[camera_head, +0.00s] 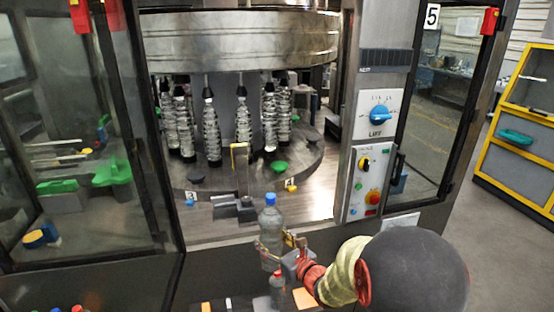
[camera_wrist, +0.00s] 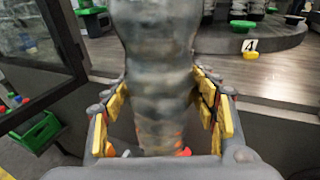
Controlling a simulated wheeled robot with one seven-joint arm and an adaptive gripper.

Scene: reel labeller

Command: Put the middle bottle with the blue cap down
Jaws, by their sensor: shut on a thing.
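The clear bottle with the blue cap (camera_head: 270,222) is upright in my gripper (camera_head: 283,246), in front of the machine's opening in the head view. In the wrist view the bottle (camera_wrist: 157,60) fills the middle, between the yellow finger pads of my gripper (camera_wrist: 160,108), and its cap is out of frame. My gripper is shut around the bottle's body. A smaller-looking bottle with a red cap (camera_head: 277,288) stands below and in front of it. The held bottle's base is partly hidden, so I cannot tell whether it touches anything.
A dark metal bracket (camera_head: 234,208) stands on the deck just behind the held bottle. The control panel (camera_head: 369,185) is at the right. A glass door (camera_head: 75,130) stands open at the left.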

